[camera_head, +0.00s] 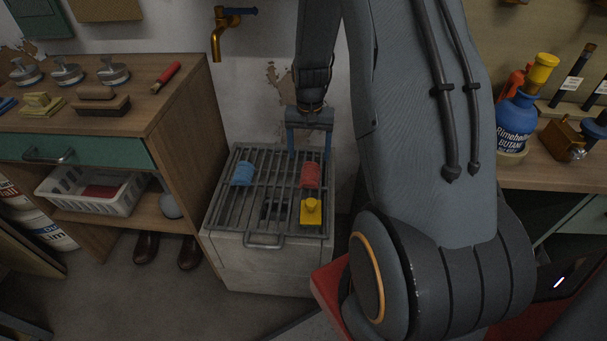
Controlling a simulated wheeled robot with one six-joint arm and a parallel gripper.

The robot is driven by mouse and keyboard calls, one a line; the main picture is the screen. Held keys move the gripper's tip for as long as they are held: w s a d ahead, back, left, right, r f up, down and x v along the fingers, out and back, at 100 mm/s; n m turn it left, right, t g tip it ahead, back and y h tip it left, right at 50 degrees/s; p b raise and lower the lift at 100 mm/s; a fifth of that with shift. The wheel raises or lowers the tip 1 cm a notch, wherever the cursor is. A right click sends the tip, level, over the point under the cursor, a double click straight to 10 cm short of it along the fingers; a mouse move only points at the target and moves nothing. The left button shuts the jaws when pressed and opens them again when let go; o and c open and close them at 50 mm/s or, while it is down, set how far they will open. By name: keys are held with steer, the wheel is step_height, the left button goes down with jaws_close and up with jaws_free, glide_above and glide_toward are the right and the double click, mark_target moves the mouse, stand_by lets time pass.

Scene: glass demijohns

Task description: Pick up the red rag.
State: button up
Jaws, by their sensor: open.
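The red rag (311,175), a small rolled-looking red bundle, lies on the metal grate (266,200) over the sink, near its right side. My gripper (309,156) points down with its two blue fingers apart and nothing visible between them. In the picture it is just above and behind the red rag. I cannot tell its exact height or whether it touches anything.
A similar blue bundle (243,173) lies left of the red rag on the grate, and a yellow object (311,211) sits in front. A brass tap (223,30) juts from the wall. A wooden cabinet (180,110) stands left; a white basket (98,189) holds something red.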

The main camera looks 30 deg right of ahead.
mark_target(310, 172)
steer(key=shift+w+d+f, duration=0.15)
steer(key=shift+w+f, duration=0.1)
steer(key=shift+f, duration=0.25)
steer(key=shift+w+d+f, duration=0.15)
steer(key=shift+w+f, duration=0.05)
steer(key=shift+f, duration=0.3)
steer(key=shift+s+d+f, duration=0.1)
steer(key=shift+d+f, duration=0.1)
steer(key=shift+f, duration=1.25)
step_height(310, 172, down, 4)
steer(key=shift+f+b, duration=0.1)
steer(key=shift+b, duration=0.35)
steer(key=c, duration=1.1)
steer(key=shift+r+p, duration=0.5)
steer(key=shift+r, duration=4.6)
steer(key=shift+c, duration=0.2)
